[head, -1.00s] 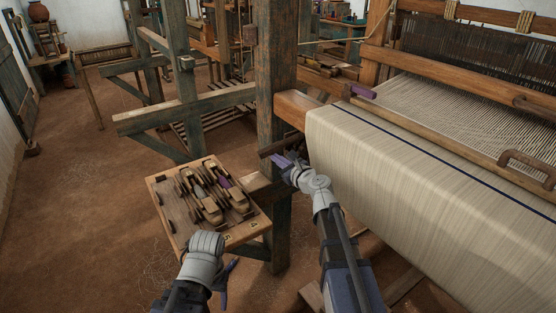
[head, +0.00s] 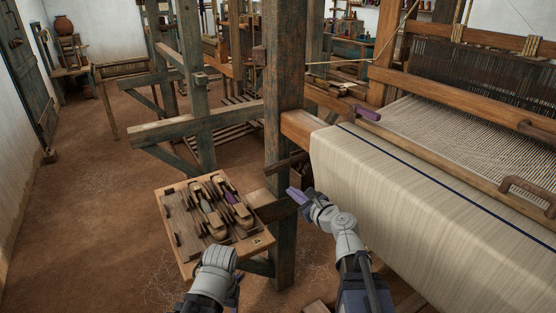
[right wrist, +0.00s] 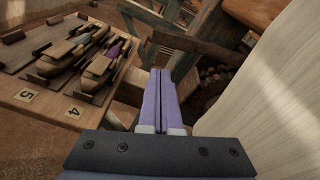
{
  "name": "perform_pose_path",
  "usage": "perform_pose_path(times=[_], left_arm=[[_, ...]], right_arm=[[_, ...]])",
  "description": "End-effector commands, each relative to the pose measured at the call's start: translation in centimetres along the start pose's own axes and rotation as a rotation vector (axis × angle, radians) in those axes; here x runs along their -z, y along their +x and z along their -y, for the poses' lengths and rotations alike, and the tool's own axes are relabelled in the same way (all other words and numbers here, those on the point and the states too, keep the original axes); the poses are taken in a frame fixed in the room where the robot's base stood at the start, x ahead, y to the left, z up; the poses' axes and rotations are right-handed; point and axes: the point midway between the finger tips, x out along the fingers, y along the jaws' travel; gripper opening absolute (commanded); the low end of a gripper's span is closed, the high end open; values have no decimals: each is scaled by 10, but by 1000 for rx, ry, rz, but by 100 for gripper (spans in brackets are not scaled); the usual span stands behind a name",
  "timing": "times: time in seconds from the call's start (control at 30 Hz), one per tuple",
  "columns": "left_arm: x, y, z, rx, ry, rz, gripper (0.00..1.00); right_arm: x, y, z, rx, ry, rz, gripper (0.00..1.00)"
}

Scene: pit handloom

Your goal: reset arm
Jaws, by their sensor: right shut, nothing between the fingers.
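My right gripper (head: 298,195) is in front of the loom's dark post, beside the left edge of the cloth. Its purple fingers are together and empty, as the right wrist view also shows (right wrist: 160,100). My left arm comes up at the bottom of the head view, in front of the wooden tray's near edge. Its gripper (head: 236,294) points down and is mostly hidden behind the wrist, so its jaws cannot be made out.
A wooden tray (head: 187,262) with several shuttles (head: 213,222) stands left of the post (head: 283,130). The cream cloth (head: 400,205) on the loom fills the right. A purple-ended piece (head: 367,114) lies by the cloth's far edge. Open floor (head: 100,190) lies to the left.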

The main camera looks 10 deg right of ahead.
Motion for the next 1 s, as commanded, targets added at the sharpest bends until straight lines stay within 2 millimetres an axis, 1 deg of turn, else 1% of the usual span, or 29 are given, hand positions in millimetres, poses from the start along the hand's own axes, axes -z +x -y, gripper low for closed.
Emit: perform_pose_path(times=[0.03, 0.07, 0.17, 0.2, 0.27, 0.3, 0.37, 0.4, 0.5, 0.57, 0.7, 0.8, 0.83, 0.87, 0.9, 1.0], left_arm=[[0, 0, 0, 0, 0, 0, 63], [0, 0, 0, 0, 0, 0, 63], [0, 0, 0, 0, 0, 0, 63], [0, 0, 0, 0, 0, 0, 63], [0, 0, 0, 0, 0, 0, 63], [0, 0, 0, 0, 0, 0, 63], [0, 0, 0, 0, 0, 0, 63], [0, 0, 0, 0, 0, 0, 63], [0, 0, 0, 0, 0, 0, 63], [0, 0, 0, 0, 0, 0, 63], [0, 0, 0, 0, 0, 0, 63], [0, 0, 0, 0, 0, 0, 63], [0, -4, 0, 0, 0, 0, 63], [-1, -18, 2, 0, 0, 0, 63], [-2, -26, 2, 0, 0, 0, 63], [-3, -46, 4, 0, 0, 0, 63]], right_arm=[[0, 4, -21, -58, -90, -13, 0], [1, 6, -37, -104, -164, -24, 0], [10, 7, -102, -314, -497, -57, 0], [18, 4, -131, -418, -655, -66, 0], [32, -6, -172, -586, -900, -67, 0], [44, -16, -197, -706, -1066, -60, 0], [62, -33, -226, -884, -1296, -41, 0], [73, -46, -240, -997, -1430, -23, 0], [96, -76, -260, -1253, -1702, 28, 0], [106, -92, -265, -1392, -1829, 61, 0], [121, -127, -268, -1699, -2053, 143, 0], [127, -150, -263, -1916, -2167, 206, 0], [124, -156, -260, -1966, -2187, 220, 0], [111, -156, -254, -1950, -2179, 215, 0], [103, -157, -251, -1944, -2177, 212, 0], [85, -160, -244, -1940, -2176, 211, 0]])
